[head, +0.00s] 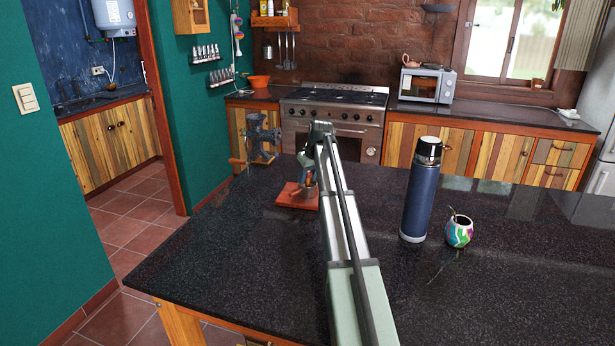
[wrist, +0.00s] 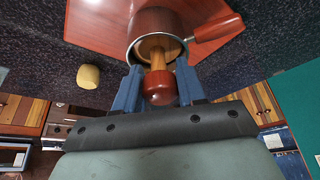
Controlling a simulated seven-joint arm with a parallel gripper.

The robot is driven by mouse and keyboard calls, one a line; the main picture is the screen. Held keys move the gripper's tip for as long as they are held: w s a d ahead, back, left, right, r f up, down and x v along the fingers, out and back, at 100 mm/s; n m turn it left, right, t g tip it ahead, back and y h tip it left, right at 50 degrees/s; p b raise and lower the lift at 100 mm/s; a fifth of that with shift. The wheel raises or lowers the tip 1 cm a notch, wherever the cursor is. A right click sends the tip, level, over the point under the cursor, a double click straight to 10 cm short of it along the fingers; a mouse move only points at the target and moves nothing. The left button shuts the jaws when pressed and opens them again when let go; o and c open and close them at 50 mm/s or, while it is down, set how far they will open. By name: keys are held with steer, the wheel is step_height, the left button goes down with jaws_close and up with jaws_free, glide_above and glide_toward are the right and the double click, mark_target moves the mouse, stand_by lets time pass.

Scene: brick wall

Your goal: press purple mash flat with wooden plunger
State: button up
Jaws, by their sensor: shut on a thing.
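The wooden plunger, with a dark red-brown round knob (wrist: 160,88) and a lighter wooden shaft, is in the wrist view. My gripper (wrist: 160,73) has its blue fingers on either side of the knob and is shut on the plunger. The plunger's far end goes into a brown round vessel (wrist: 152,20) with a metal rim and a wooden side handle. The purple mash cannot be seen. The vessel stands on a red-brown board (wrist: 98,20), which also shows in the head view (head: 297,197). There my arm and gripper (head: 308,178) partly hide what is on the board.
A yellow rounded object (wrist: 88,77) sits on the counter beside the board. A metal grinder (head: 262,135) stands at the counter's far left edge. A blue flask (head: 421,195) and a colourful cup (head: 459,231) stand to the right. The front of the dark counter (head: 230,260) is clear.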

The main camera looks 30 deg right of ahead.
steer(key=shift+r, duration=2.1)
stand_by(0.3)
steer(key=shift+r, duration=1.4)
